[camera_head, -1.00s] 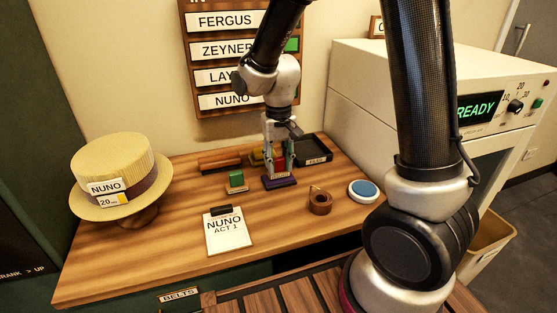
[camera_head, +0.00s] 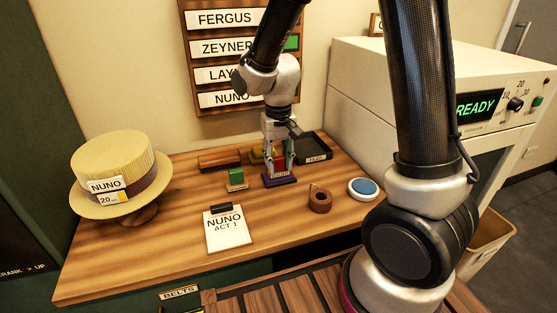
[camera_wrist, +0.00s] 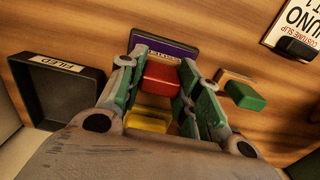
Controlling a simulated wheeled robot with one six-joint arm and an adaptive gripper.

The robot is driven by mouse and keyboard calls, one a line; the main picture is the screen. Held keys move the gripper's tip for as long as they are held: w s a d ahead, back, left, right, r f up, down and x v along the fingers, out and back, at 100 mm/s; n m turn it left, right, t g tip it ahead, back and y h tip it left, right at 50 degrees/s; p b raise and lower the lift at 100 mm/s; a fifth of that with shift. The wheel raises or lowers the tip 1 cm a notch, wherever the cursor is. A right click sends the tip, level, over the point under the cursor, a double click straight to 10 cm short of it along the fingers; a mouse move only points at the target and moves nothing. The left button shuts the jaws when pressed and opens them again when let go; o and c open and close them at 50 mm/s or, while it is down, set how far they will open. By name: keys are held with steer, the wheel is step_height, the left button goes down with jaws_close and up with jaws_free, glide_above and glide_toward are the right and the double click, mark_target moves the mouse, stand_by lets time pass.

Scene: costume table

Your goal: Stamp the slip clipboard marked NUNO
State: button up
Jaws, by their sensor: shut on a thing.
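The clipboard marked NUNO ACT 1 (camera_head: 226,236) lies flat at the front of the wooden table, its dark clip at the back edge; part of it shows at the top right of the wrist view (camera_wrist: 290,25). A stamp with a red block handle (camera_wrist: 161,74) is between my gripper's fingers. My gripper (camera_head: 278,163) is shut on it and points down, behind and right of the clipboard. A dark purple pad (camera_head: 281,182) is right at the red stamp; it also shows in the wrist view (camera_wrist: 160,43). Whether stamp and pad touch is hidden.
A green stamp (camera_head: 236,179) stands left of my gripper, a yellow one (camera_head: 256,157) behind it. A black FILED tray (camera_head: 316,147) is at the back right. A tape roll (camera_head: 320,200), blue round pad (camera_head: 363,189) and straw hat (camera_head: 120,170) flank the clipboard.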

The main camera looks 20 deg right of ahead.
steer(key=shift+r, duration=3.5)
